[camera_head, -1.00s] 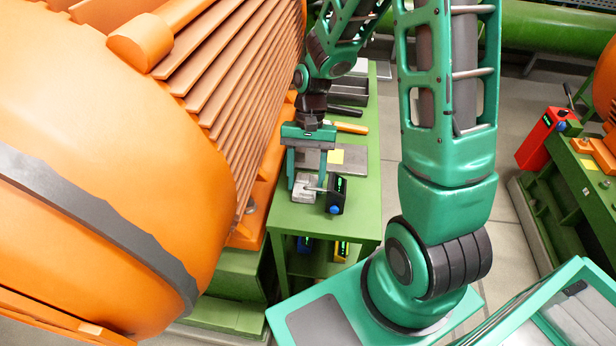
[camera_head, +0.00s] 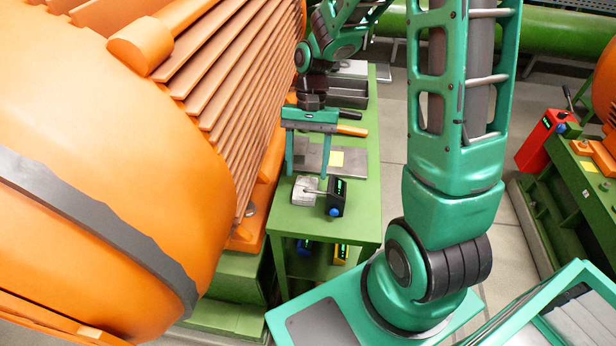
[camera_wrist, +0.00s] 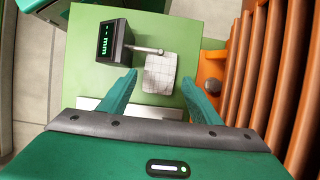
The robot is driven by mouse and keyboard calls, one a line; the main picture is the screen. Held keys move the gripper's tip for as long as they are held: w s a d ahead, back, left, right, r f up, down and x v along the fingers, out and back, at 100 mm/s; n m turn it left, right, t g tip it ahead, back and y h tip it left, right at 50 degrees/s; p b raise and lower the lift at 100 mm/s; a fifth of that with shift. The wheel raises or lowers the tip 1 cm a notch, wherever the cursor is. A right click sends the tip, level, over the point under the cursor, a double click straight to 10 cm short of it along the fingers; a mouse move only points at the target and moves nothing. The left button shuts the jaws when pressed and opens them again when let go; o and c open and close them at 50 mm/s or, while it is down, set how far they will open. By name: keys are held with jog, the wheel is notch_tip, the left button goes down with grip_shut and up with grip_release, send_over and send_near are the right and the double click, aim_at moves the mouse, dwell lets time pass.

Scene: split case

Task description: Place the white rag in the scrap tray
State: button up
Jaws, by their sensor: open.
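The white rag (camera_head: 306,191) lies on the near end of the green bench (camera_head: 358,205). The rag (camera_wrist: 160,73) also shows in the wrist view as a pale square with grid lines. My gripper (camera_head: 307,172) is open and empty, its two fingers wide apart above and slightly behind the rag in the head view. In the wrist view the fingertips (camera_wrist: 158,80) sit on either side of the rag's near edge. A dark grey open tray (camera_head: 347,91), probably the scrap tray, stands farther back on the bench, partly hidden by my arm.
A black gauge (camera_head: 337,195) with a green display stands right of the rag, its metal rod reaching the rag. A grey plate (camera_head: 352,167) with a yellow note and an orange-handled tool (camera_head: 352,130) lie behind. The finned orange machine (camera_head: 225,90) borders the bench's left.

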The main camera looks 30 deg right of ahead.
jog(key=v, duration=0.7)
